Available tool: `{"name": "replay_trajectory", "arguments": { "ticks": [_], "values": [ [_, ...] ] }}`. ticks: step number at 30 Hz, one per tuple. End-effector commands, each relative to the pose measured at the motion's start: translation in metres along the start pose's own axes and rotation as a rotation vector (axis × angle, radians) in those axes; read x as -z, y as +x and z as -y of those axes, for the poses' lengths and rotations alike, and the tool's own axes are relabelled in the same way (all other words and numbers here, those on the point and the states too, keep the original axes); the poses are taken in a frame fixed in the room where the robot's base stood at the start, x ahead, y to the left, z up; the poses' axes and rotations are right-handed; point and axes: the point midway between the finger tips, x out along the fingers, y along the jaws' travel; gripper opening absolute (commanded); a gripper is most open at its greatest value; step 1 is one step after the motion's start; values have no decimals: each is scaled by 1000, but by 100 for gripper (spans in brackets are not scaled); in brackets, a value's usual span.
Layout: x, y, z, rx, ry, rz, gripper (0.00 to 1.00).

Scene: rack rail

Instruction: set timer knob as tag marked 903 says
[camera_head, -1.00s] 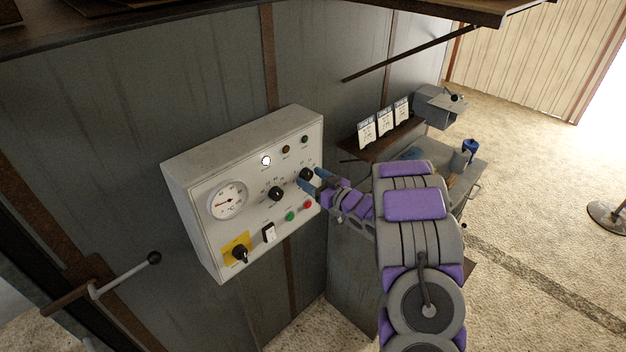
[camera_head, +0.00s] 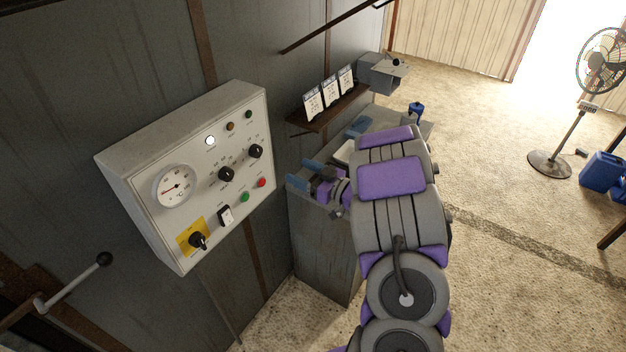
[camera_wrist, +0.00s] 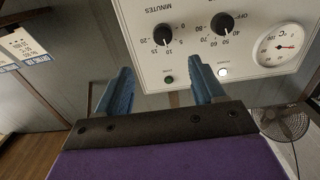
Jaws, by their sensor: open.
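The timer knob (camera_head: 256,151) is a black dial at the panel's upper right. In the wrist view, the timer knob (camera_wrist: 162,34) sits beside the word MINUTES, with numbers around it; I cannot read its setting surely. My gripper (camera_head: 305,174) is open and empty, apart from the panel and to its right. In the wrist view, my gripper's blue fingers (camera_wrist: 160,65) point towards the panel, with the knob beyond the gap. Three white tags (camera_head: 329,92) stand on a wall shelf; their numbers are too small to read. One tag (camera_wrist: 22,45) shows partly in the wrist view.
The pale control panel (camera_head: 140,143) also bears a second black knob (camera_head: 226,174), a gauge (camera_head: 175,187), a rocker switch (camera_head: 225,215), buttons and a yellow-backed switch (camera_head: 197,241). A grey cabinet (camera_head: 318,250) stands close under my gripper.

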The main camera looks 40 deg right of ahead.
Motion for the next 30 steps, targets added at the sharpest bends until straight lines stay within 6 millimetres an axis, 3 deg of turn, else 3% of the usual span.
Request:
{"name": "replay_trajectory", "arguments": {
  "ticks": [3, 9, 30],
  "values": [
    [-1, -17, -1, -1, 1, 0, 68],
    [-1, -30, 0, 0, 1, 1, 68],
    [-3, -28, -2, -12, -20, 23, 68]
  ]
}}
